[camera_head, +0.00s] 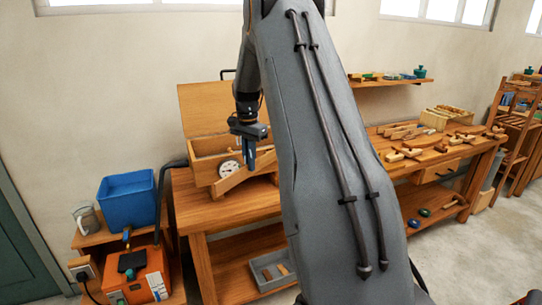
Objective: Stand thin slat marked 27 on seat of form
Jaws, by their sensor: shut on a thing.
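My gripper (250,163) points down over the left bench, in front of the open wooden box. Its bluish fingers are shut on a wooden strip (233,181), which lies slanted with its right end higher. No number can be read on the strip, so I cannot tell whether it is the slat marked 27. I cannot tell whether its lower left end touches the bench. I cannot make out the form or its seat for certain; my arm hides the middle of the bench.
The wooden box (203,146) has a raised lid, and a round dial (229,169) shows beside the strip. Several wooden pieces (405,131) lie on the bench's right side. A blue bin (128,200) and an orange machine (138,277) stand at left.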

